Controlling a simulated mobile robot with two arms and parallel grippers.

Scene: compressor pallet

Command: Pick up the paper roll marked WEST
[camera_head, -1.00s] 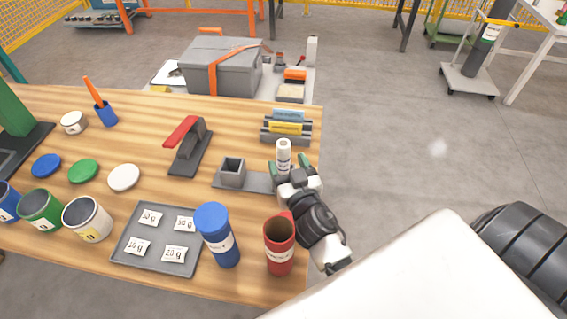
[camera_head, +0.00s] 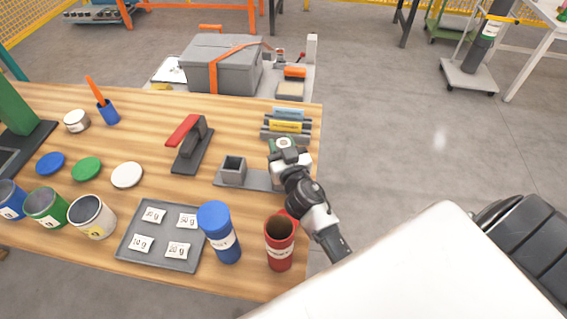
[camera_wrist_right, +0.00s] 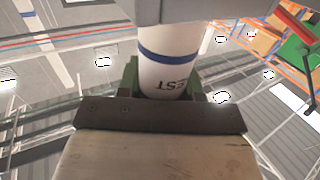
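The white paper roll (camera_wrist_right: 168,62) with a blue band shows in the right wrist view. In the head view my right gripper (camera_head: 284,146) is over the table's right side, beyond the red cup. The roll is mostly hidden there by the gripper. My left gripper is not in view.
A grey fixture with a square socket (camera_head: 233,170) lies beside my right gripper. A blue container (camera_head: 220,236), a red cup (camera_head: 279,245) and a grey tray (camera_head: 130,246) stand nearer. A rack with yellow and blue labels (camera_head: 287,125) is just beyond.

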